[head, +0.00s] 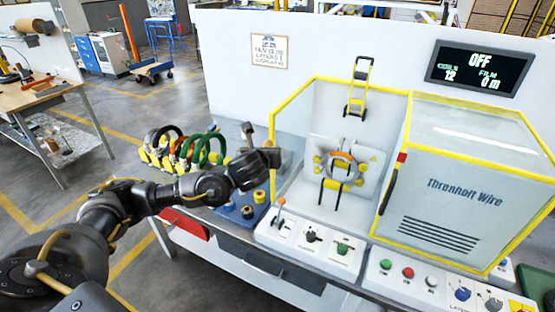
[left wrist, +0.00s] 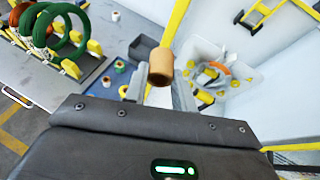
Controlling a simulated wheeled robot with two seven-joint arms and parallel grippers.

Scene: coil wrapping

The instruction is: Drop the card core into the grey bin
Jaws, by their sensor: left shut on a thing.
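My left gripper (head: 268,150) is shut on the card core, over the bench left of the wrapping machine. In the left wrist view the brown, short, cylindrical card core (left wrist: 161,66) shows at the fingertips (left wrist: 165,80), raised above the bench. In the head view the core is too small to make out clearly. The grey bin (left wrist: 142,50) shows in the left wrist view just behind and left of the core, partly hidden by it. My right gripper is not in view.
Several coils (head: 207,149) stand on a yellow rack left of my gripper. A blue mat (head: 232,212) with small rolls lies below it. The yellow-framed machine (head: 300,82) stands right, with an orange-and-white ring (head: 342,166) inside. Its control panel (head: 310,238) is in front.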

